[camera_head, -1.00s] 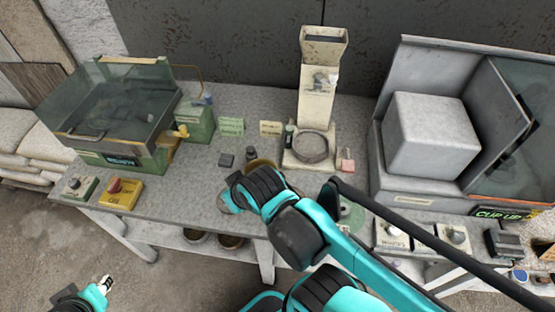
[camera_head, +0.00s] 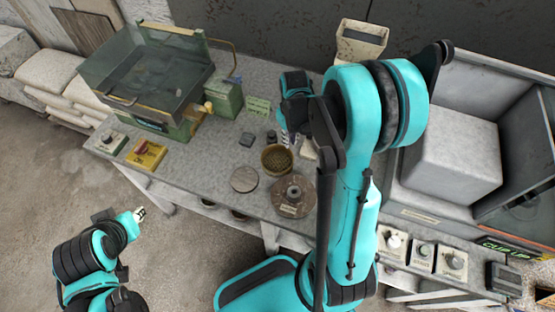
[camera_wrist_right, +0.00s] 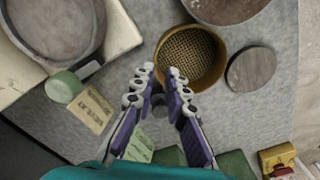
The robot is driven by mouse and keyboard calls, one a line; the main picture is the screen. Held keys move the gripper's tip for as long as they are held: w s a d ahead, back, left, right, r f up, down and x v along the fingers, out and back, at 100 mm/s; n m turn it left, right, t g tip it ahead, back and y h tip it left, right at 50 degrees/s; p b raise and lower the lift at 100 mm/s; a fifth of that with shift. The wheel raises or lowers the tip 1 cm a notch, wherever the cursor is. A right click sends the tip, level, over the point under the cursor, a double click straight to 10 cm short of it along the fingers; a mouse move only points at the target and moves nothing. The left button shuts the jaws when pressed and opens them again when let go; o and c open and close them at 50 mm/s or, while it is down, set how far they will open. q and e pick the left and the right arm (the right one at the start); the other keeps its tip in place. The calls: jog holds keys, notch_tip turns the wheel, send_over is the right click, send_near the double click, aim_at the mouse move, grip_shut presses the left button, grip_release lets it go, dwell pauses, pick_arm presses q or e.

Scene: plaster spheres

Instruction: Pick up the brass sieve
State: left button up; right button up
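The brass sieve (camera_head: 277,158) is a round, upright cup with a mesh inside, standing on the grey bench in the head view. In the right wrist view the sieve (camera_wrist_right: 190,52) lies just beyond the fingertips. My right gripper (camera_wrist_right: 162,72) is open and empty, its fingers apart and pointing toward the near rim of the sieve. In the head view my right gripper (camera_head: 288,138) is partly hidden by my arm, close behind the sieve. My left gripper (camera_head: 140,213) is low at the left, away from the bench; its fingers are too small to read.
A flat round disc (camera_head: 244,179) and a brown wheel-like disc (camera_head: 294,196) lie close to the sieve. A green glass-topped box (camera_head: 150,80) stands at the back left, and a pale block (camera_head: 452,155) at the right.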

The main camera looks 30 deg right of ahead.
aim_at(277, 161)
jog(key=f+b, duration=0.1)
jog(key=f, duration=0.4)
jog(key=f+b, duration=0.1)
jog(key=f, duration=0.2)
jog(key=shift+d+f+b, duration=0.2)
jog(key=shift+d+b, duration=0.1)
jog(key=shift+d, duration=0.05)
grip_shut()
jog(key=shift+r, duration=0.1)
